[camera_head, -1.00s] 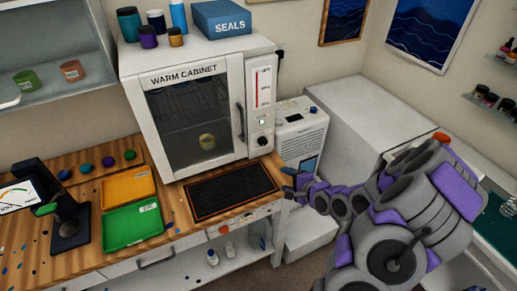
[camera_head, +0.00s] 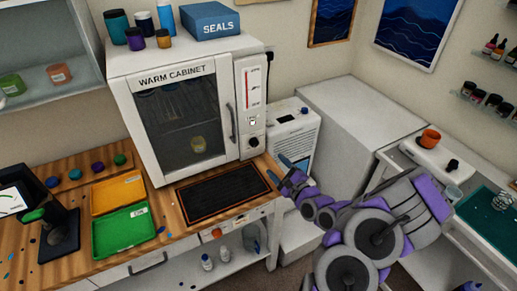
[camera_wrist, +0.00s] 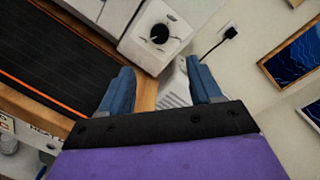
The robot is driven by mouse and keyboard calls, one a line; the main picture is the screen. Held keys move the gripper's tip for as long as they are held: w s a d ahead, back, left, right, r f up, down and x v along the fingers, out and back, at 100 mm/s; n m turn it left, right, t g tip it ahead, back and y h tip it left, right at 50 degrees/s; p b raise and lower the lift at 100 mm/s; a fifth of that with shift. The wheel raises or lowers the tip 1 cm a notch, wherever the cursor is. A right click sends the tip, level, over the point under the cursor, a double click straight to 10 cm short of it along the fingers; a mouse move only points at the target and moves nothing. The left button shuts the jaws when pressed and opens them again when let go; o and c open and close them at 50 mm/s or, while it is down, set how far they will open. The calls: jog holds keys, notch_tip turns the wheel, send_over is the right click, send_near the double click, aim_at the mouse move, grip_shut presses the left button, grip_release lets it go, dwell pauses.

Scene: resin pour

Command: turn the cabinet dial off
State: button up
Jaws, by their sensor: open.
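The warm cabinet (camera_head: 181,72) is a white box with a shut glass door, standing at the back of the wooden bench. Its black dial (camera_head: 254,142) is low on the right-hand control panel, under a red gauge strip. The dial (camera_wrist: 160,33) shows larger in the wrist view, at the top centre, with a pale mark on it. My gripper (camera_head: 279,168) is open and empty, below and to the right of the dial, apart from it. In the wrist view its two blue fingers (camera_wrist: 162,87) stand wide apart, with the dial beyond them.
A black mat (camera_head: 228,191) lies in front of the cabinet. A white unit with a vent (camera_head: 294,138) stands right of the cabinet, close behind my gripper. Orange and green trays (camera_head: 123,232) lie to the left. A cable and wall plug (camera_wrist: 230,32) show right of the dial.

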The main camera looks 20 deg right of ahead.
aim_at(256, 144)
jog(key=shift+w+a+b, duration=0.3)
jog(key=shift+w+b, duration=0.1)
jog(key=shift+w, duration=1.7)
jog(key=shift+w+a+b, duration=0.25)
jog(key=shift+w+b, duration=0.2)
jog(key=shift+w, duration=1.65)
jog(key=shift+w+a+b, duration=0.3)
jog(key=shift+w+b, duration=0.1)
jog(key=shift+w, duration=1.7)
jog(key=shift+c, duration=0.5)
jog(key=c, duration=0.9)
jog(key=shift+c, duration=0.2)
